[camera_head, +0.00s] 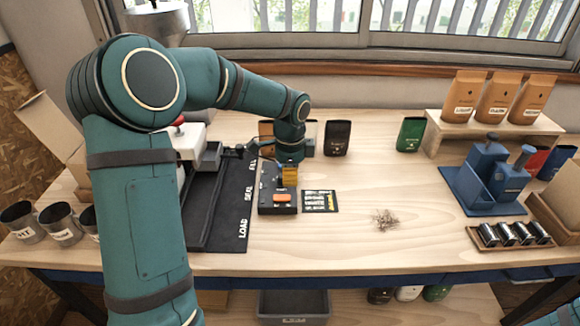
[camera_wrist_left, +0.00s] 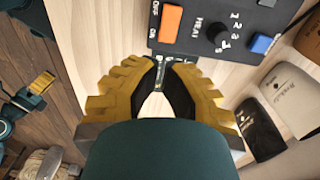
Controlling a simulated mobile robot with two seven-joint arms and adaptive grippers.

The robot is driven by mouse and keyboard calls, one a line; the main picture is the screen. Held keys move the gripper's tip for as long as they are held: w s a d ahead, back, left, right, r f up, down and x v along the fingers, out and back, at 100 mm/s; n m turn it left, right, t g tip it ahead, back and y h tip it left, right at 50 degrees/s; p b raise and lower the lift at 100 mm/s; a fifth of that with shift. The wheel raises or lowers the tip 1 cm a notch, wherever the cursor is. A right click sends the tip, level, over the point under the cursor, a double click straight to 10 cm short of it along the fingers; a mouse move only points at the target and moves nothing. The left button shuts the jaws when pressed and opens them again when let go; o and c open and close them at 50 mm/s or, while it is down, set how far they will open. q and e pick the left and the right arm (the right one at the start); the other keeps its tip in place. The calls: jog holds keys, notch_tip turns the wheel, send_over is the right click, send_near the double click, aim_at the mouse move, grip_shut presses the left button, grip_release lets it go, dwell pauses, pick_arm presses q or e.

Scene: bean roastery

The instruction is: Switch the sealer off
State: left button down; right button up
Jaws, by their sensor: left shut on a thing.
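The sealer's dark control box (camera_head: 264,203) stands on the table beside a black mat. Its orange rocker switch (camera_head: 282,198) shows on the near part. In the left wrist view the orange switch (camera_wrist_left: 171,24) is larger, with OFF and ON lettered beside it. Which way it is tipped I cannot tell. My left gripper (camera_head: 289,182) is low over the box, just behind the switch. In the left wrist view its yellow fingers (camera_wrist_left: 160,66) are closed around a thin piece at the box's edge, apart from the switch. A yellow-fingered gripper, apparently my right (camera_wrist_left: 42,84), is partly in view at left.
The box also has a black HEAT knob (camera_wrist_left: 218,33) and a blue button (camera_wrist_left: 262,43). A dark card (camera_head: 320,201) lies right of the box. Dark and green pouches (camera_head: 410,134) stand behind. A pile of bits (camera_head: 385,219) lies on the clear middle table.

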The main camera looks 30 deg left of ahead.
aim_at(290, 200)
pick_arm(q)
notch_tip(290, 200, down, 6)
jog(key=shift+f+b, duration=0.25)
jog(key=shift+b, duration=0.5)
jog(key=shift+f, duration=0.3)
jog(key=shift+f, duration=0.25)
jog(key=shift+r, duration=0.15)
jog(key=shift+r+p, duration=0.7)
jog(key=shift+p, duration=0.05)
